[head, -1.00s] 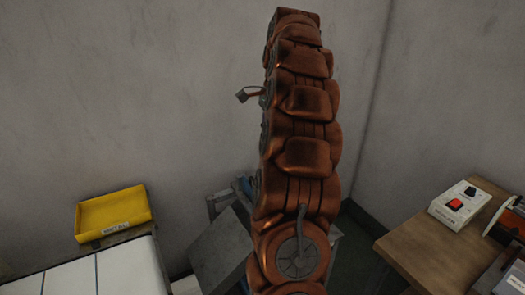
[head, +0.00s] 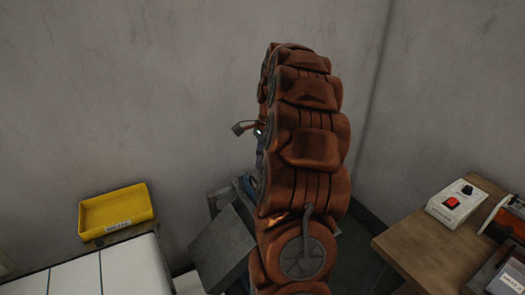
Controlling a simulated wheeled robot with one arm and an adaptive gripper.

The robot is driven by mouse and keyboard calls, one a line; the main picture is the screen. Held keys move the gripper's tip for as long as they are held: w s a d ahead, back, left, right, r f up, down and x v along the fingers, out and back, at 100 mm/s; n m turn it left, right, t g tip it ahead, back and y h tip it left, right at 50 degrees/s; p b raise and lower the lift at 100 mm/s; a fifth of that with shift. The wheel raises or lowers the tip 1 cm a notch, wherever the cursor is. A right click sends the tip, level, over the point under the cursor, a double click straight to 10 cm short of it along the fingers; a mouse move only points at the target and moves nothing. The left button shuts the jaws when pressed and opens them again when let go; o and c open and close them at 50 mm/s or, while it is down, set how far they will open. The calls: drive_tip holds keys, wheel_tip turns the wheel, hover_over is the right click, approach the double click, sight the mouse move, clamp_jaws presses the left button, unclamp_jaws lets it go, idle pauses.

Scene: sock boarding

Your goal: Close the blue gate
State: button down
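My copper-coloured arm stands upright in the middle of the head view and covers much of what lies behind it. A small grey tip on a thin link, which looks like a finger of my gripper (head: 240,128), sticks out to the left of the arm. The rest of the gripper is hidden, so whether it is open or shut does not show. A small blue piece (head: 249,186) shows low behind the arm, beside a grey metal frame. It may be part of the blue gate; the rest is hidden, and its position cannot be told.
A tilted grey panel (head: 222,248) stands left of my arm's lower part. A yellow tray (head: 116,211) sits behind a white tiled surface (head: 75,278) at left. A wooden table (head: 418,248) at right holds a white control box (head: 456,206) with a red switch. Walls close off the back.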

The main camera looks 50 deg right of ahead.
drive_tip(key=f+p, duration=0.1)
drive_tip(key=f, duration=0.1)
drive_tip(key=a+f, duration=0.1)
drive_tip(key=f, duration=0.1)
drive_tip(key=shift+w+f+p, duration=0.1)
drive_tip(key=shift+f+p, duration=0.2)
drive_tip(key=shift+p, duration=0.1)
wheel_tip(320, 180, down, 7)
drive_tip(key=b, duration=0.4)
idle(0.3)
